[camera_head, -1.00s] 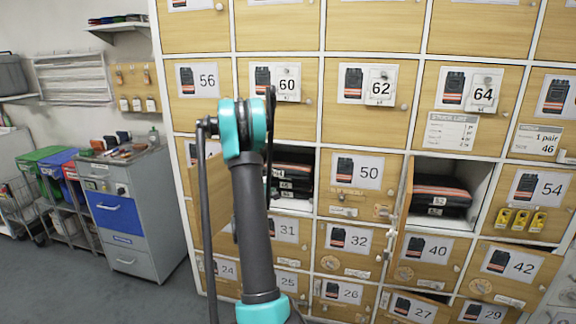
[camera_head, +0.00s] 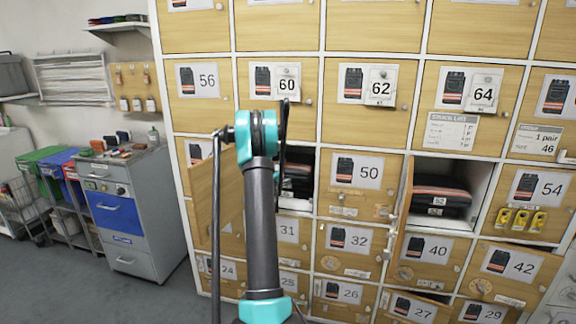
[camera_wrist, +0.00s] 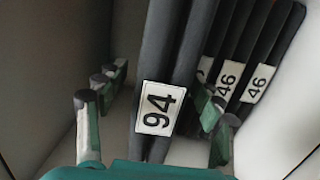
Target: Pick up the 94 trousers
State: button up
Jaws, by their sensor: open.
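The 94 trousers (camera_wrist: 168,50), dark and folded, bear a white "94" label in the wrist view, where they appear on edge. My gripper (camera_wrist: 156,110) is open, with green, grey-tipped fingers on either side of the 94 trousers. I cannot tell whether the fingers touch them. Dark folded trousers (camera_head: 296,183) show partly in that compartment behind my arm.
Folded trousers labelled 46 (camera_wrist: 238,70) lie beside the 94 pair, near the right fingers. An open door (camera_head: 215,205) stands left of my arm. Another open compartment holds trousers labelled 52 (camera_head: 440,193), with its door (camera_head: 402,205) swung out. A grey cabinet (camera_head: 130,215) stands at left.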

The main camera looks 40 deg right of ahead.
jog(key=shift+w+d, duration=0.1)
jog(key=shift+d, duration=0.05)
grip_shut()
dwell(0.4)
